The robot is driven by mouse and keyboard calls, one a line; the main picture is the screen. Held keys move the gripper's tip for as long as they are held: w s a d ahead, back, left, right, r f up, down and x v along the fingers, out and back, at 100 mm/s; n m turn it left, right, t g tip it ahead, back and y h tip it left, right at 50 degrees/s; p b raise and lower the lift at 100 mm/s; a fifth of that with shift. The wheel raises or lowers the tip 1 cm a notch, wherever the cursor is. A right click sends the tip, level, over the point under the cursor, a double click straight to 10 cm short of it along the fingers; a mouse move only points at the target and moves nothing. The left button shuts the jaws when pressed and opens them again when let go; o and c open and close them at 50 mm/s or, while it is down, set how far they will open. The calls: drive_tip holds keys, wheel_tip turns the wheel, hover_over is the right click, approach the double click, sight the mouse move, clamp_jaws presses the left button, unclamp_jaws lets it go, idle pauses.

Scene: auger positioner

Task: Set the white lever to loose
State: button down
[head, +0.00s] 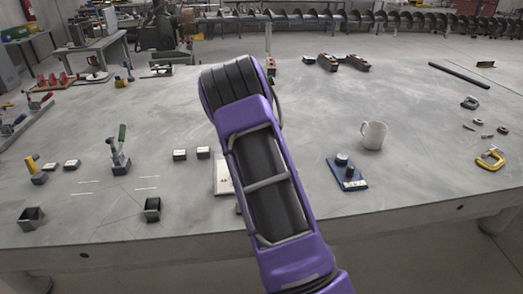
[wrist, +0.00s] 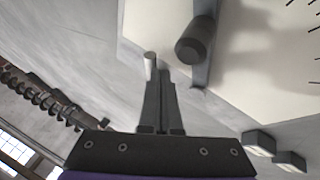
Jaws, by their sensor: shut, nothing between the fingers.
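In the wrist view my gripper (wrist: 159,76) is shut and empty, its two dark fingers together. A short pale rod (wrist: 149,66), perhaps the end of the white lever, shows just left of the fingertips; I cannot tell whether they touch. A dark cylindrical knob (wrist: 195,42) on a grey bar is to the right of the fingertips, in front of a pale panel (wrist: 265,75). In the head view my purple arm hides the gripper and most of a white plate (head: 222,176) on the table. No loose marking is readable.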

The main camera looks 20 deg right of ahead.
drive_tip(key=d+n, duration=0.1)
drive_tip(key=n+t+y, duration=0.1)
drive_tip(key=shift+s+d+n, duration=0.3)
drive_tip(key=shift+s+d, duration=0.05)
drive_tip(key=shift+d, duration=0.05)
drive_tip(key=d+n+y, duration=0.1)
drive_tip(key=n, duration=0.1)
drive_tip(key=shift+d+n+t+y+p, duration=0.15)
drive_tip(key=shift+n+t+y+p, duration=0.15)
drive_tip(key=shift+y, duration=0.1)
drive_tip(key=shift+w+d+n+y+p, duration=0.1)
drive_tip(key=shift+d+n+y+p, duration=0.45)
drive_tip(key=shift+n, duration=0.65)
drive_tip(key=shift+w+d+n+y, duration=0.15)
drive_tip(key=shift+d+n+y, duration=0.2)
drive_tip(key=shift+n+y, duration=0.35)
drive_tip(key=shift+w+d+f+b, duration=0.15)
drive_tip(key=shift+w+d+b, duration=0.35)
drive_tip(key=shift+d, duration=0.25)
drive_tip(key=shift+w+d, duration=0.15)
drive_tip(key=shift+r, duration=0.2)
